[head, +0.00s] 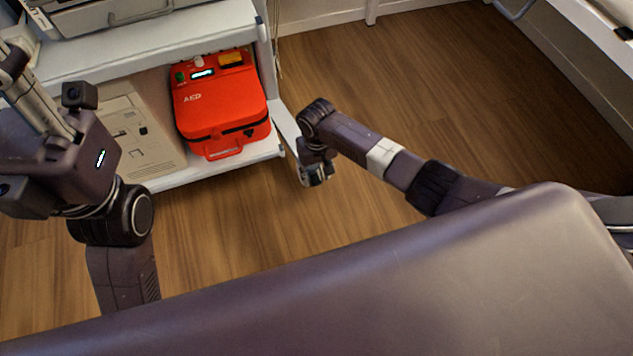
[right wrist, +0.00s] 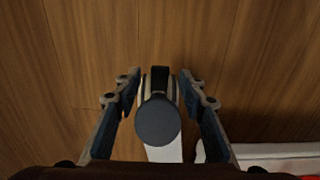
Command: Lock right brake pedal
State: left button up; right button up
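In the right wrist view a caster with a round dark cap (right wrist: 158,122) stands at the end of a white cart leg (right wrist: 165,153). A small black tab (right wrist: 160,79), which looks like the brake pedal, sticks out beyond the cap. My right gripper (right wrist: 159,78) is open, one finger on each side of the caster, with visible gaps. In the head view my right gripper (head: 316,176) points down at the cart's front right leg (head: 284,122) and hides the caster. My left arm's wrist is at the left edge of the head view; its finger opening is unclear.
The white cart shelf (head: 215,168) holds a red AED case (head: 220,105) and a flat beige box (head: 135,130). A grey device (head: 105,15) sits on the shelf above. Wooden floor (head: 400,75) is clear right of the cart. A bed-like frame (head: 590,50) stands at upper right.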

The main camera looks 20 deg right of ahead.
aim_at(315, 178)
jog(key=shift+f+b, duration=0.7)
jog(key=shift+f, duration=0.75)
jog(key=shift+c, duration=0.4)
grip_shut()
